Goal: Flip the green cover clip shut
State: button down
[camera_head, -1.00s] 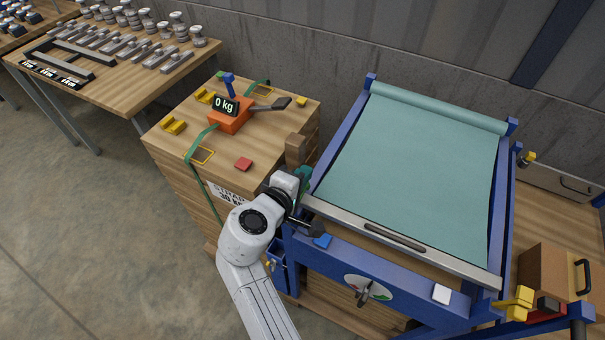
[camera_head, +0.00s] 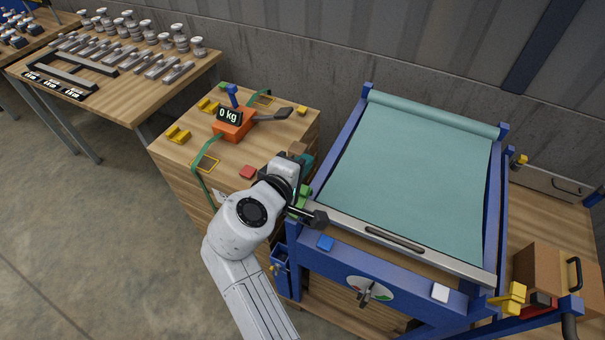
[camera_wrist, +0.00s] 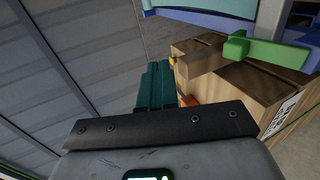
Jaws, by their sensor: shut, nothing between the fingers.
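The green cover clip (camera_head: 304,195) shows at the left front corner of the blue frame, partly hidden by my wrist. In the wrist view the clip (camera_wrist: 268,51) is at the upper right, with a raised green block at its left end and a bar running right along the blue frame. I cannot tell how far it is folded. My gripper (camera_head: 306,162) has teal fingers, shut and empty, just beyond the clip in the head view. In the wrist view my gripper (camera_wrist: 158,72) is at the centre, apart from the clip and left of it.
The blue frame (camera_head: 338,145) holds a teal sheet (camera_head: 410,160) with a grey front bar (camera_head: 400,242). A wooden crate (camera_head: 185,160) stands left, bearing an orange scale (camera_head: 233,125), a red block (camera_head: 247,172) and green straps. A brown block (camera_head: 297,149) is close to my fingers. A grey wall stands behind.

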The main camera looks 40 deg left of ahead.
jog(key=r, duration=0.1)
jog(key=s+r, duration=0.1)
jog(key=r, duration=0.3)
jog(key=shift+s+d, duration=0.1)
jog(key=shift+s, duration=0.2)
